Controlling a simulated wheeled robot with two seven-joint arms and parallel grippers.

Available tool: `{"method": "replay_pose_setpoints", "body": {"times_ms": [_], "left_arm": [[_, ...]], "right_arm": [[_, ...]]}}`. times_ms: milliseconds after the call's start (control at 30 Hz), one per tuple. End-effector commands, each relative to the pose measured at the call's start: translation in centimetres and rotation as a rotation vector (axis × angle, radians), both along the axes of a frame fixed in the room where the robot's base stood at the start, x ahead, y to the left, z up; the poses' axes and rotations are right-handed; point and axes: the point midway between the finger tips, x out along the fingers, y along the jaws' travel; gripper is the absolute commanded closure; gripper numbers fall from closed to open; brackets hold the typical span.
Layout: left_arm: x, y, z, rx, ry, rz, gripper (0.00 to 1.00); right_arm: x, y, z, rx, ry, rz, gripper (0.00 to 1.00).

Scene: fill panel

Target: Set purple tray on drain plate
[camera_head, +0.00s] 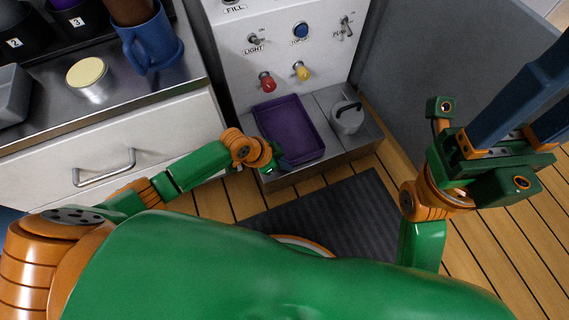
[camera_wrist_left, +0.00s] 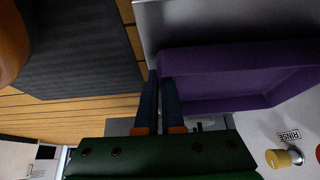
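The purple tray (camera_head: 291,130) is a shallow rectangular tray over the left part of the metal drain plate (camera_head: 320,102) at the foot of the white panel. It looks about level; whether its whole underside touches the plate I cannot tell. My left gripper (camera_head: 283,163) is at the tray's near edge. In the left wrist view the tray (camera_wrist_left: 225,75) has its edge between the two close fingers of the left gripper (camera_wrist_left: 158,78), which look shut on it. My right gripper (camera_head: 545,95) is raised at the right, its blue fingers apart, their tips cut off by the frame.
A grey lidded object with a black handle (camera_head: 347,116) stands right of the tray. Red (camera_head: 266,82) and yellow (camera_head: 301,71) knobs jut from the panel above it. A counter with a blue mug (camera_head: 150,42) is at left; a grey wall (camera_head: 425,60) is at right.

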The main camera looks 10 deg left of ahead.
Motion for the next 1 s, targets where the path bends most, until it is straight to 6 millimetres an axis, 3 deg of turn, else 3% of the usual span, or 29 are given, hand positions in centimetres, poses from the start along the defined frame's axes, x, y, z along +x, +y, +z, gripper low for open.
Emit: {"method": "replay_pose_setpoints", "body": {"times_ms": [67, 200, 567, 933, 1000], "left_arm": [[0.0, 0.0, -0.3, -0.001, -0.001, 0.000, 1.00], [0.0, 0.0, -0.3, 0.000, 0.000, 0.000, 0.66], [0.0, 0.0, 0.3, 0.000, 0.000, 0.000, 0.65], [-2.6, 3.5, 8.5, 0.004, 0.001, 0.000, 0.65], [-3.0, 4.0, 9.3, 0.002, 0.001, 0.000, 0.65]], "right_arm": [[0.0, 0.0, 0.0, -0.001, -0.006, -0.001, 0.50], [0.0, 0.0, 0.1, -0.002, -0.008, 0.000, 0.50], [0.0, 0.0, 0.1, 0.001, 0.004, 0.000, 0.50], [1.9, 1.0, 2.8, -0.077, 0.260, -0.028, 0.50], [3.0, 1.3, 2.3, -0.103, 0.341, -0.037, 0.50]]}}
